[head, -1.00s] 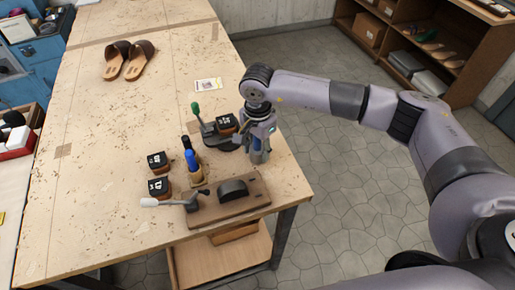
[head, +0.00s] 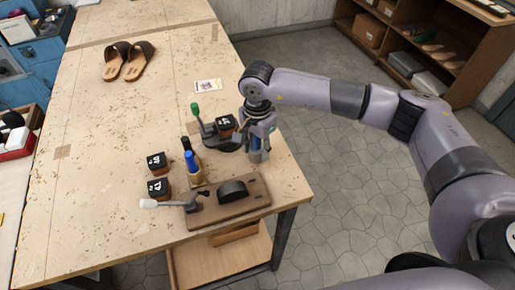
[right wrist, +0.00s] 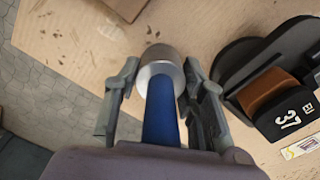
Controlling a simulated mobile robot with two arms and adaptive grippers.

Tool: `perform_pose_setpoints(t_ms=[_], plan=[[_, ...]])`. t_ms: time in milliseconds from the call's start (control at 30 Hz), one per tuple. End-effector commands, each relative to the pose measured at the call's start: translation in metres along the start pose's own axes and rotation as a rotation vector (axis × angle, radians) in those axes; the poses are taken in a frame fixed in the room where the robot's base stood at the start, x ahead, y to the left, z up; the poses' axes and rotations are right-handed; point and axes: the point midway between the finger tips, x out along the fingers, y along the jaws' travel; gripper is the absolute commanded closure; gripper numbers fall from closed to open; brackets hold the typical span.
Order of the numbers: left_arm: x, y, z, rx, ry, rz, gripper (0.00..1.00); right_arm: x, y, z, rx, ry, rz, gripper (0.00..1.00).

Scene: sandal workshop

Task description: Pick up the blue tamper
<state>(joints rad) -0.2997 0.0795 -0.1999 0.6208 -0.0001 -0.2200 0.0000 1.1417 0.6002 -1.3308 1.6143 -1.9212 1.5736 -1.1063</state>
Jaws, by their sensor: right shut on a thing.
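The blue tamper (right wrist: 160,110) has a blue handle and a silver metal head. In the right wrist view it stands between the two fingers of my right gripper (right wrist: 158,95), which is shut on its handle. In the head view my right gripper (head: 259,145) is over the right part of the workbench, beside the black press with the green knob. The tamper is mostly hidden by the fingers there. I cannot tell whether its head touches the bench. My left gripper is not in view.
The green-knobbed press (head: 209,127) holds a dark numbered block (head: 226,122). A wooden holder (head: 196,178) with blue and black handled tools, two more numbered blocks and a lever tool on a brown board (head: 240,203) stand nearby. Sandals (head: 128,60) lie farther back. The bench's left middle is clear.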

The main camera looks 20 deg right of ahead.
Motion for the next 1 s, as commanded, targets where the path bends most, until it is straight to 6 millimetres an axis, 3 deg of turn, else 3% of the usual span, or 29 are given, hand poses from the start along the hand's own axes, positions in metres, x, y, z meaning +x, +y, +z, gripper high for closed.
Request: perform_pose_setpoints(t_ms=[267,700,1000], plan=[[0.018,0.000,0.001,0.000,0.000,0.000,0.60,-0.044,-0.002,-0.001,-0.001,0.002,-0.009,0.96],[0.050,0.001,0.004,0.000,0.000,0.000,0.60,-0.161,-0.001,0.000,0.000,0.002,-0.006,0.96],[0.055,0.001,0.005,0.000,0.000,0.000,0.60,-0.193,0.000,0.000,0.001,0.001,-0.001,0.96]])
